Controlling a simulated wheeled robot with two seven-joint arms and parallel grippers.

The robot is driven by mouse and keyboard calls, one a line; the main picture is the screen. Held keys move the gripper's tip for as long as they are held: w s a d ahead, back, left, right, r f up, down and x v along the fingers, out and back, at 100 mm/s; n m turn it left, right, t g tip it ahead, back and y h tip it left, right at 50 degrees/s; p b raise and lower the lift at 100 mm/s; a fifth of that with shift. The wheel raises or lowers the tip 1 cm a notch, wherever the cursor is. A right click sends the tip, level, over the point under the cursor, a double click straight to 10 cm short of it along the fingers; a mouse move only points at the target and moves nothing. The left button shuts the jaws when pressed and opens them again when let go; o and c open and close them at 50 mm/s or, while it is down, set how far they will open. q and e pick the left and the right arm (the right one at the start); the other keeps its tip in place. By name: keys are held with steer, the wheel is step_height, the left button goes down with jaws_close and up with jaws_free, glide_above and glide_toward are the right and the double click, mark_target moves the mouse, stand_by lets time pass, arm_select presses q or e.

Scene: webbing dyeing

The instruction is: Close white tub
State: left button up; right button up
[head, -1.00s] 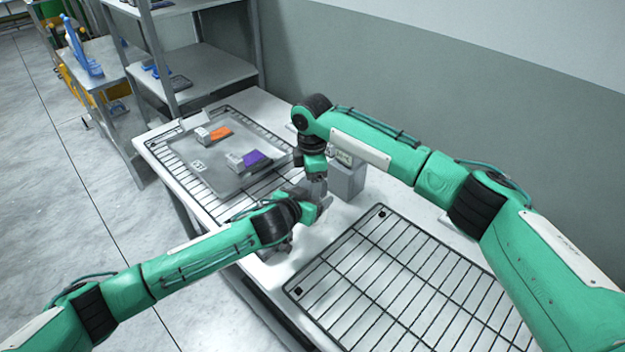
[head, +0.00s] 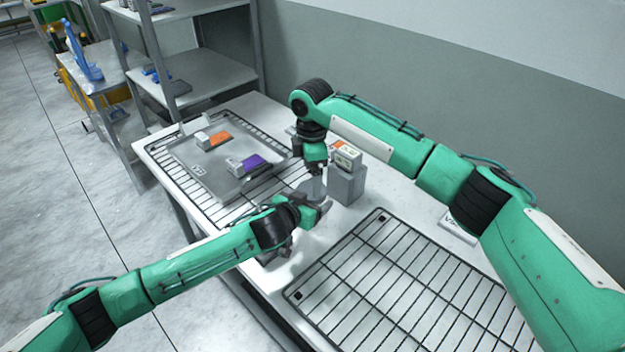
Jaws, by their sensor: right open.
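I cannot make out a white tub clearly; my arms cover the part of the table where the two grippers meet. My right gripper (head: 313,187) points down at the middle of the white table, beside a grey box. Its jaws are open, and I see nothing clearly held in them. My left gripper (head: 318,211) comes in low from the left, with its fingertips just in front of and below the right one. Whether its jaws are open or shut does not show.
A grey box (head: 345,186) with a small display unit (head: 348,157) stands right of the grippers. A grey tray (head: 190,165) with orange and purple items lies on a rack at the back left. An empty black wire rack (head: 400,285) covers the front right. A wall rises behind.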

steer(key=shift+c, duration=0.4)
steer(key=shift+w+r+n, duration=0.1)
steer(key=shift+r+n, duration=0.45)
steer(key=shift+n, duration=0.45)
arm_select(q)
steer(key=shift+d, duration=0.1)
arm_select(e)
step_height(320, 180, up, 2)
steer(key=n, duration=0.4)
steer(key=shift+a+r+n, duration=0.1)
steer(key=shift+r+n, duration=0.1)
steer(key=shift+n, duration=0.2)
steer(key=shift+f, duration=0.1)
steer(key=shift+f, duration=3.95)
steer(key=shift+c, duration=0.2)
